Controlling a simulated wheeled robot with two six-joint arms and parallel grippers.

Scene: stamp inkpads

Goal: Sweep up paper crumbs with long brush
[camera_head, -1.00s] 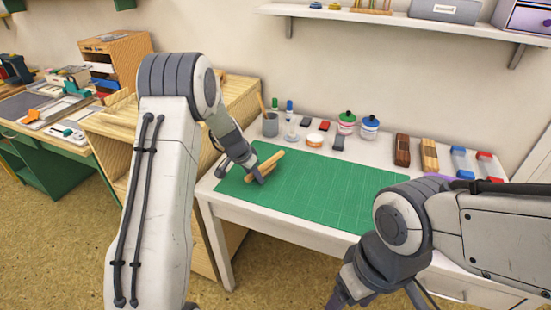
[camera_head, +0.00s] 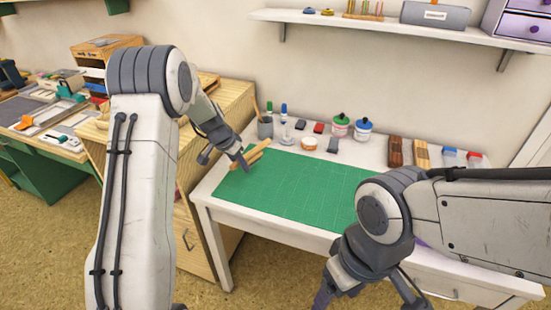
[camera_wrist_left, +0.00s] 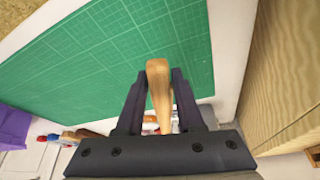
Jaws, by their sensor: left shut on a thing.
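My left gripper (camera_head: 242,163) is shut on a light wooden handle (camera_head: 256,150), which looks like the brush. It is at the back left corner of the green cutting mat (camera_head: 300,185). In the left wrist view the handle (camera_wrist_left: 158,85) stands between the two fingers (camera_wrist_left: 157,110); any bristles are hidden. The mat (camera_wrist_left: 130,50) shows beyond it. My right gripper (camera_head: 365,295) is low in front of the table, its fingers spread and partly cut off by the frame edge. No paper crumbs can be made out on the mat.
Along the back of the white table stand a grey cup (camera_head: 265,128), a shallow round dish (camera_head: 309,143), lidded jars (camera_head: 340,126), wooden blocks (camera_head: 395,152) and inkpads (camera_head: 449,155). A wooden cabinet (camera_head: 220,110) adjoins the left side. The mat's middle is clear.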

